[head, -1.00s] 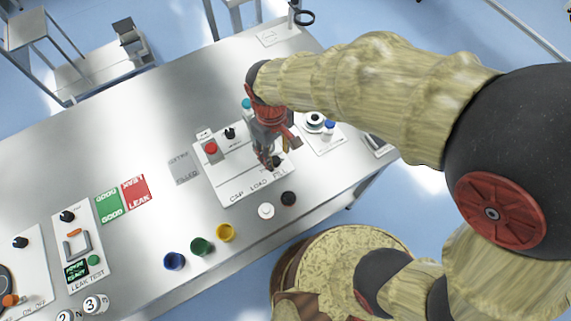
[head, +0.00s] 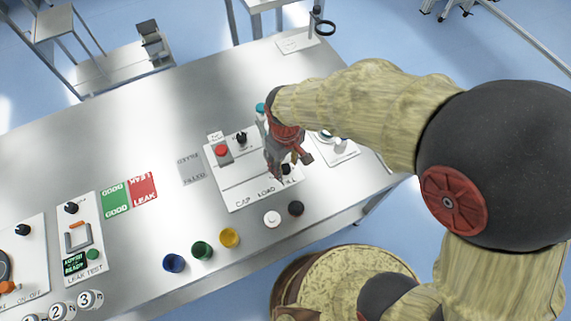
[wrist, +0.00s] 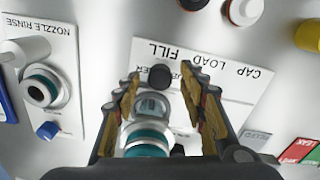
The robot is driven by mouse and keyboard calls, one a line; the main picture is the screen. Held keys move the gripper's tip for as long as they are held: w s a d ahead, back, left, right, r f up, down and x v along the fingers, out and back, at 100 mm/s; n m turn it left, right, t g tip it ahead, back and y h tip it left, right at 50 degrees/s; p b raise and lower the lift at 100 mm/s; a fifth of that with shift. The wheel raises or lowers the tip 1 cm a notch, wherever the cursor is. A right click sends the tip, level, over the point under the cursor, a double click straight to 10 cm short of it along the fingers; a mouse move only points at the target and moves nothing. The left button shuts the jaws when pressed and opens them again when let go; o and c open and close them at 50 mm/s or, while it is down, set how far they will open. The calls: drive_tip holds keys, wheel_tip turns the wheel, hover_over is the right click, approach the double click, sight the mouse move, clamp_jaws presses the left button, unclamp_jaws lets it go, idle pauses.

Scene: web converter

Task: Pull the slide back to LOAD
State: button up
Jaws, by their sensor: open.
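The white station panel (head: 225,187) is marked CAP, LOAD and FILL along its front edge. In the wrist view the panel (wrist: 225,88) appears upside down. The slide's round black knob (wrist: 160,77) stands near the FILL label, on its inner side. My gripper (wrist: 162,84) is open, with a fingertip on each side of the knob and a gap visible. A clear and teal cylinder (wrist: 148,138) shows between the fingers, behind the knob. In the head view my gripper (head: 275,174) is over the panel's FILL end and hides most of the slide.
A NOZZLE RINSE panel (wrist: 28,62) lies beside this station. A white cap (head: 272,218) and a black cap (head: 296,208) sit in front of the panel. A red button (head: 222,151) and black rotary knob (head: 241,139) stand on its back part. Blue, green and yellow cups stand front left.

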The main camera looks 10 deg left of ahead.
drive_tip(key=shift+c, duration=0.2)
clamp_jaws()
idle(0.3)
idle(0.4)
